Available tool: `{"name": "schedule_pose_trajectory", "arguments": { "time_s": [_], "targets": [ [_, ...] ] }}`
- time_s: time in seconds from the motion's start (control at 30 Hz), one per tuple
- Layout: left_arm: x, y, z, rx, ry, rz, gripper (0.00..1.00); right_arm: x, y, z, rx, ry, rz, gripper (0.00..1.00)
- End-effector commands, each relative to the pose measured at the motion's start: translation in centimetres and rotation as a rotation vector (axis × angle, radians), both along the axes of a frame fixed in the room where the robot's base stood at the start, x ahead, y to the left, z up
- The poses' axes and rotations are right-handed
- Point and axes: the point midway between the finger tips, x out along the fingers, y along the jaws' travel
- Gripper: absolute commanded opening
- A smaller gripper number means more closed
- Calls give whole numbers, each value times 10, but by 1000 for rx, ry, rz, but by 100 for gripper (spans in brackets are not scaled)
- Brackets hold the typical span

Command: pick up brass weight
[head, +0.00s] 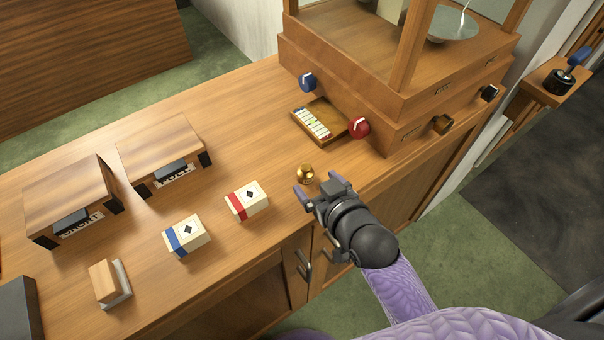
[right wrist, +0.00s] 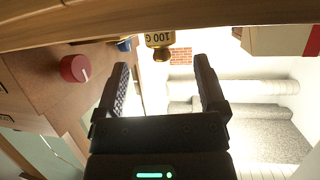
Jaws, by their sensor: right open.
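The small brass weight (head: 305,174) stands on the wooden counter near its front edge. In the right wrist view the weight (right wrist: 160,40) appears upside down, with "100 G" on its body and its knob toward my gripper. My right gripper (head: 318,189) is open and empty, close to the weight on its front side. In the wrist view the fingertips (right wrist: 162,72) lie to either side of the weight's line, with the weight just beyond them. I see no contact. My left gripper is not in view.
A red-banded box (head: 247,200) and a blue-banded box (head: 185,237) stand left of the weight. A shallow wooden tray (head: 338,128) and a red knob (head: 358,127) lie behind it, at the wooden balance case (head: 400,95). Bare counter surrounds the weight.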

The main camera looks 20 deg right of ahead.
Motion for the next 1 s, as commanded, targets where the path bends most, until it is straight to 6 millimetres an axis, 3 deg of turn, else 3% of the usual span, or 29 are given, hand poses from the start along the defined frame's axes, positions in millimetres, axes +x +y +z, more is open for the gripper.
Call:
{"name": "schedule_pose_trajectory", "arguments": {
  "time_s": [0.1, 0.2, 0.43, 0.87, 1.0],
  "targets": [
    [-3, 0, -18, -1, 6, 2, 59, 20, 4, -20, 0, 1, 0, 90],
    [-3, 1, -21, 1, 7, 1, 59, 33, 6, -23, 0, 1, 0, 90],
    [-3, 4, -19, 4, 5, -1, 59, 36, 7, -21, -1, 1, 0, 90],
    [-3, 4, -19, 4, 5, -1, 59, 36, 7, -21, 0, 2, 0, 1],
    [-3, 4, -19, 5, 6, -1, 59, 36, 7, -21, 0, 1, 0, 0]
  ]
}}
